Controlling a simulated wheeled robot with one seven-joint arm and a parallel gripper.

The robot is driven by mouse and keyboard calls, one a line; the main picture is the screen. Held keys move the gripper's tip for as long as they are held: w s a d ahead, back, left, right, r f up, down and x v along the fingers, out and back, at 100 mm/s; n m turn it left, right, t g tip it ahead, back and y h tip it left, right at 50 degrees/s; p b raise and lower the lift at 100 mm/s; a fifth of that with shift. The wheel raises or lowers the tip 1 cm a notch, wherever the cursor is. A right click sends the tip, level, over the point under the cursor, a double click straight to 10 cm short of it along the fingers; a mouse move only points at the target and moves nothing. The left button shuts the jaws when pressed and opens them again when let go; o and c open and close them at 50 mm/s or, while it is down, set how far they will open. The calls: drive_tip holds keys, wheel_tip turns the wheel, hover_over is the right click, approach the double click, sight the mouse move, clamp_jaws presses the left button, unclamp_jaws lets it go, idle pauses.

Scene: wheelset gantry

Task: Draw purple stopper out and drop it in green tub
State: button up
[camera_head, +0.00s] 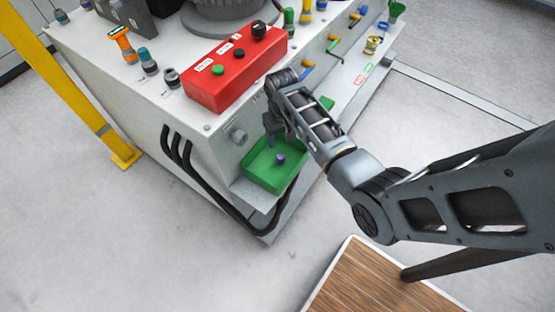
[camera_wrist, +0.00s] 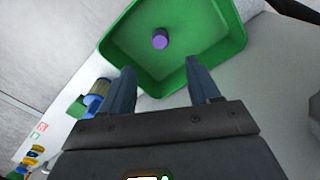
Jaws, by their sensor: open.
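The purple stopper (camera_head: 281,159) lies inside the green tub (camera_head: 250,178), on its floor. The tub sits on a low ledge at the front of the white machine. In the wrist view the stopper (camera_wrist: 160,39) shows beyond my fingertips, inside the tub (camera_wrist: 236,40), touching neither finger. My gripper (camera_wrist: 161,78) is open and empty, with its two fingers apart near the tub's rim. In the head view my gripper (camera_head: 272,130) is partly hidden by my own arm and hangs above the back of the tub.
A red control box (camera_head: 225,75) with buttons stands on the machine top. Black cables (camera_head: 200,183) run down the front left. Several coloured plugs and valves line the machine's top and right side. A yellow post (camera_head: 70,85) stands at left. A wooden-topped platform (camera_head: 375,285) is at lower right.

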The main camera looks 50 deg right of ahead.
wheel_tip(320, 180, up, 7)
drive_tip(key=shift+f, duration=0.2)
idle(0.5)
drive_tip(key=s+a+f+n+t+h, duration=0.1)
drive_tip(key=s+a+f+t, duration=0.2)
drive_tip(key=s+a+f, duration=0.5)
drive_tip(key=s+a+r+n+t, duration=0.1)
drive_tip(key=s+a+r+t, duration=0.35)
drive_tip(key=s+a, duration=0.25)
drive_tip(key=s+a+r+n+t, duration=0.1)
drive_tip(key=s+a+r+t, duration=0.1)
drive_tip(key=s+r, duration=0.3)
drive_tip(key=s+a+r+n+t, duration=0.1)
drive_tip(key=s+r, duration=0.4)
drive_tip(key=r, duration=0.8)
drive_tip(key=s+a+r+n+t+y, duration=0.1)
drive_tip(key=s+a+r+t, duration=0.2)
drive_tip(key=r, duration=0.6)
drive_tip(key=shift+s+n+t, duration=0.3)
drive_tip(key=shift+s+t, duration=0.45)
drive_tip(key=shift+s, duration=0.5)
